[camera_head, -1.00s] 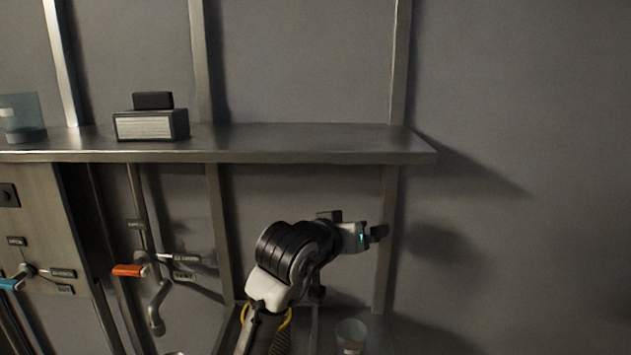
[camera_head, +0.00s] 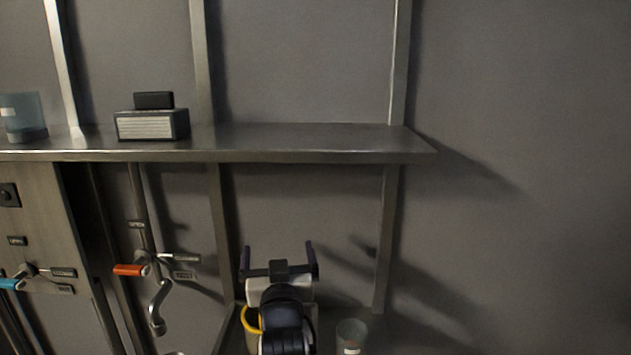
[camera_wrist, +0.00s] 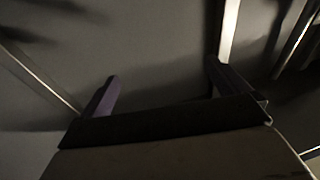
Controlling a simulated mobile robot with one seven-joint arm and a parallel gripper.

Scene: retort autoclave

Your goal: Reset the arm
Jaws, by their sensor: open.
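My gripper (camera_head: 278,256) is in the lower middle of the head view, below the metal shelf. Its two fingers stand wide apart and point up, with nothing between them. The wrist view also shows my gripper (camera_wrist: 162,88) open and empty, with the grey wall and metal posts beyond the fingers.
A metal shelf (camera_head: 300,143) carries a boxy device (camera_head: 150,125) and a clear container (camera_head: 22,117). Below left are an orange-handled valve (camera_head: 128,270) and a blue-handled one (camera_head: 10,285). A clear cup (camera_head: 351,335) and a yellow ring-like thing (camera_head: 250,318) are near my arm. The wall right is bare.

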